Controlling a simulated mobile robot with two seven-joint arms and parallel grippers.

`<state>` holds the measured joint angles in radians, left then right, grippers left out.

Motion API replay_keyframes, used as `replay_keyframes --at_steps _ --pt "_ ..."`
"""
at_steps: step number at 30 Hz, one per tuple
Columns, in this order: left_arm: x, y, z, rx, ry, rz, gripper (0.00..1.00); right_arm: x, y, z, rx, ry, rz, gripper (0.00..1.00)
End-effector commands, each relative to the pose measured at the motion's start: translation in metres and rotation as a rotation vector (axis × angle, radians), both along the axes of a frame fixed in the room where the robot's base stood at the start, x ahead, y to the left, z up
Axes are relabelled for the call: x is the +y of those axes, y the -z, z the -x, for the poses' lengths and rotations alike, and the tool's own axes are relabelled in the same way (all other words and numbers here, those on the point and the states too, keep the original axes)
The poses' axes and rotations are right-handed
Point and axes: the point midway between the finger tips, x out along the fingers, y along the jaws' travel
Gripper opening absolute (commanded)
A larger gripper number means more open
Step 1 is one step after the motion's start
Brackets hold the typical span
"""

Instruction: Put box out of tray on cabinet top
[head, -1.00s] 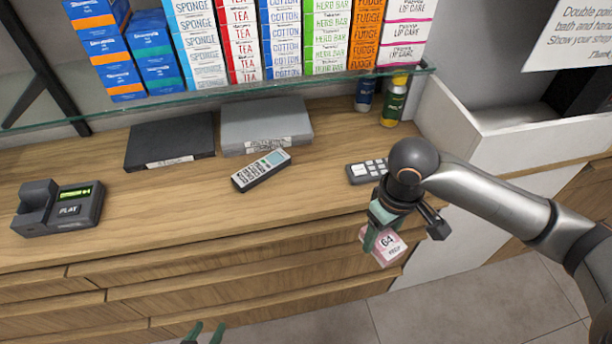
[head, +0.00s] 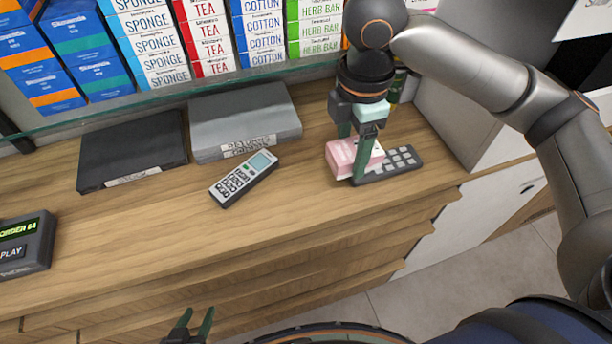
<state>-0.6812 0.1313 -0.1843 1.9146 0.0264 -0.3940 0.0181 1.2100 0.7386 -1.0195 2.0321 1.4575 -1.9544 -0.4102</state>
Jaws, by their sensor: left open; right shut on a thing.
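A small pink and white box (head: 343,158) is held between the fingers of my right gripper (head: 354,152), which points down over the cabinet top (head: 300,190). The box is over or beside the left end of a grey keypad (head: 400,160); I cannot tell whether it touches the wood. A flat grey tray-like case labelled RETURNS (head: 245,115) and a flat black one (head: 135,150) lie further back on the cabinet top. My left gripper (head: 196,326) is open and empty at the bottom edge, in front of the drawers.
A grey handset (head: 244,178) lies left of the box. An order display (head: 25,245) stands at the left edge. A glass shelf (head: 200,85) with stacked product boxes overhangs the back. Bare wood lies between handset and box and along the front.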

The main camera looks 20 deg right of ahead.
Motion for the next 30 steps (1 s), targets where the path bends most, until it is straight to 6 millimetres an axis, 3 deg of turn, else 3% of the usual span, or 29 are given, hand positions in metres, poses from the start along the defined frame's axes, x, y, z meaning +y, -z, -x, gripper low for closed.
replay_keyframes --at_steps 3,10,17,24,30 --pt "0.000 0.001 0.000 0.000 0.000 0.000 0.50 0.027 0.016 -0.014 0.002 -0.001 0.000 0.08" --pt "0.000 0.004 0.000 0.001 0.000 0.000 0.50 0.052 0.053 -0.028 0.000 0.001 0.001 0.08" --pt "0.000 0.005 0.000 0.001 0.000 0.000 0.50 0.060 0.066 -0.034 0.000 0.002 0.000 0.08" --pt "0.000 0.007 0.000 0.000 0.000 0.000 0.50 0.064 0.098 -0.035 0.001 0.004 0.001 0.08" --pt "0.000 0.006 -0.001 -0.001 0.000 0.000 0.50 0.064 0.101 -0.036 -0.002 0.003 0.000 0.08"
